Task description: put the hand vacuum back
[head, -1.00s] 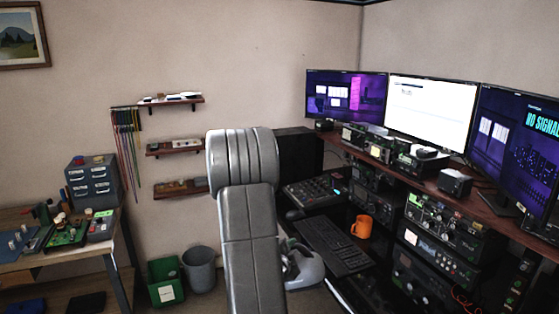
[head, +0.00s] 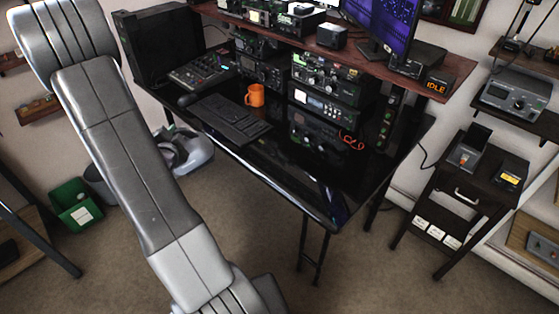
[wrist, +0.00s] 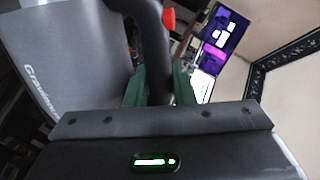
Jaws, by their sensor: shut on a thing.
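In the wrist view, my gripper (wrist: 159,84) has its green fingers closed around the dark handle of the hand vacuum (wrist: 80,65). The vacuum's large grey body with pale lettering fills the left of that view, and a red part shows on the handle. Its far end is out of the frame. In the head view only my grey arm links show, at the left; the gripper and the vacuum are not visible there. I cannot make out a labelled place for the vacuum.
A black desk (head: 285,185) holds radio gear, a keyboard (head: 232,120) and an orange mug (head: 255,95). At right stands a small dark cabinet (head: 460,195) with a dark angled holder (head: 467,152) and a black box (head: 509,173) on top. Carpet in front is clear.

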